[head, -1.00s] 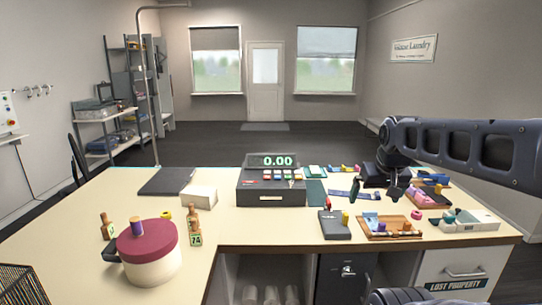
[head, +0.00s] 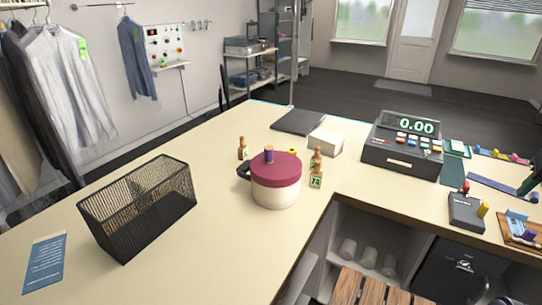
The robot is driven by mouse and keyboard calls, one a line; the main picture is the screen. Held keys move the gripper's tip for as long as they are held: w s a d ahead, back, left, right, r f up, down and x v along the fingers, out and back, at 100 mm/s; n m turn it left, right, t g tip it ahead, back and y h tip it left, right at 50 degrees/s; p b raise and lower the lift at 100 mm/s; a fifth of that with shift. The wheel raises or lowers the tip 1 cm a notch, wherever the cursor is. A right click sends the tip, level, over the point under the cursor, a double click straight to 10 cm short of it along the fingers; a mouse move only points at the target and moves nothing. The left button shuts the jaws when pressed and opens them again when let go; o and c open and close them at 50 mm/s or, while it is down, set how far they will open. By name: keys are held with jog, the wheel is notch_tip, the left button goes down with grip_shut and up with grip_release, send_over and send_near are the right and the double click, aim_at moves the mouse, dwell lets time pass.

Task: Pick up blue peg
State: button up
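Several small coloured pieces lie on the right of the counter, too small to tell surely which is the blue peg. A light-blue piece (head: 517,216) sits in a wooden tray (head: 508,237) cut by the right edge, with a purple piece (head: 529,235) beside it. A blue-violet upright piece (head: 269,155) stands on the maroon lid of a cream pot (head: 276,190). A dark part at the right edge, likely my gripper (head: 528,184), is just above the counter. Its fingers are mostly cut off, so open or shut does not show.
A black wire basket (head: 138,212) and a blue leaflet (head: 46,262) are at the left. A till (head: 402,145), white box (head: 325,142) and dark box (head: 466,212) stand on the counter. The counter between basket and pot is clear.

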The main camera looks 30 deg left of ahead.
jog(key=w+a+r+n+g+y, duration=0.15)
jog(key=w+a+r, duration=0.25)
jog(key=w+a, duration=0.7)
jog(key=w+a+r+n, duration=0.2)
jog(key=w+a+r, duration=0.2)
jog(key=w+a, duration=0.7)
jog(key=w+a+f+n, duration=0.15)
jog(key=w+a, duration=0.45)
jog(key=a, duration=0.6)
jog(key=a+f+n+g, duration=0.1)
jog(key=a+f, duration=0.4)
jog(key=a, duration=0.7)
jog(key=a+f+n, duration=0.1)
jog(key=a+f, duration=0.3)
jog(key=a, duration=0.9)
jog(key=s+a+f, duration=0.3)
jog(key=a+f, duration=0.2)
jog(key=a, duration=0.2)
jog(key=s+a+f+n, duration=0.1)
jog(key=s+a+f, duration=0.25)
jog(key=a, duration=0.35)
jog(key=s+a+f, duration=0.3)
jog(key=a+f, duration=0.2)
jog(key=a, duration=0.3)
jog(key=shift+g, duration=0.35)
jog(key=f, duration=0.3)
jog(key=w+f, duration=0.1)
jog(key=f, duration=0.6)
jog(key=shift+w+a, duration=0.25)
jog(key=shift+w, duration=0.1)
